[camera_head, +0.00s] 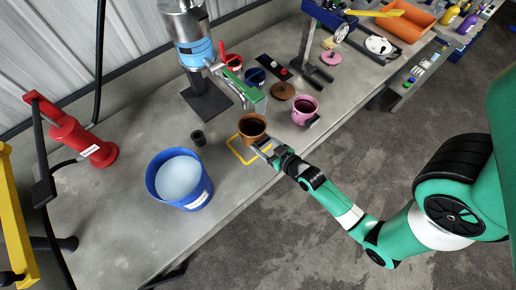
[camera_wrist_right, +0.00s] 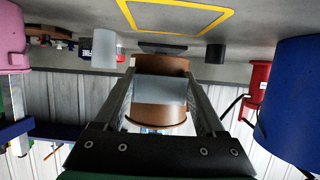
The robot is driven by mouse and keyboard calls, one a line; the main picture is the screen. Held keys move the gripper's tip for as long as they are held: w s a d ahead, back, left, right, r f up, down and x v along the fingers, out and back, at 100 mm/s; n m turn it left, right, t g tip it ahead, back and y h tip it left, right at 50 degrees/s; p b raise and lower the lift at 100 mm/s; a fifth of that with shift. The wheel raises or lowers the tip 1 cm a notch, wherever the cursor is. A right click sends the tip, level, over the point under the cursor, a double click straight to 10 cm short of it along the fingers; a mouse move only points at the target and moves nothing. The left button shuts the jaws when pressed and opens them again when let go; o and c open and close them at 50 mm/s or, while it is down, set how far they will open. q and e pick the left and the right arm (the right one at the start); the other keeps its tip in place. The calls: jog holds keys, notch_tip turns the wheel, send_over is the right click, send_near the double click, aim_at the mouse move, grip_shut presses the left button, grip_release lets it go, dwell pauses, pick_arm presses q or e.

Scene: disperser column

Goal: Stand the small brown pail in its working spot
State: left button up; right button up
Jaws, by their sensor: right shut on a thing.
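The small brown pail (camera_head: 252,125) is upright with a dark inside. My right gripper (camera_head: 263,147) is shut on its near side, and the right wrist view shows the pail (camera_wrist_right: 160,105) between the two fingers. A yellow square outline (camera_head: 233,149) is marked on the bench; the pail covers part of it in the head view. In the right wrist view the outline (camera_wrist_right: 175,28) lies apart from the pail's base, and the pail appears held above the bench. The disperser (camera_head: 195,45) stands behind, on a dark base plate (camera_head: 207,103). My left gripper is not in view.
A large blue bucket (camera_head: 181,182) stands left of the outline, with a small dark cylinder (camera_head: 198,138) behind it. A pink pail (camera_head: 303,109) stands to the right. The bench's front edge is near.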

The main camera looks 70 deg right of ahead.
jog(key=shift+w+a+f+b, duration=0.1)
jog(key=shift+w+f+b, duration=0.2)
jog(key=shift+w+f, duration=0.25)
jog(key=shift+w+a+f+b, duration=0.1)
jog(key=shift+w+f+b, duration=0.2)
jog(key=shift+f, duration=0.35)
notch_tip(320, 180, down, 4)
jog(key=shift+w+r+b, duration=0.15)
jog(key=shift+r+b, duration=0.1)
jog(key=shift+b, duration=0.75)
jog(key=shift+r, duration=0.1)
jog(key=o, duration=1.4)
jog(key=shift+c, duration=0.2)
jog(key=p+v, duration=0.1)
jog(key=v, duration=0.4)
jog(key=b+v, duration=0.1)
jog(key=v, duration=0.5)
jog(key=shift+s+a, duration=0.1)
jog(key=shift+s, duration=0.15)
jog(key=shift+s+a+r, duration=0.1)
jog(key=shift+s+r, duration=0.1)
jog(key=shift+r, duration=0.05)
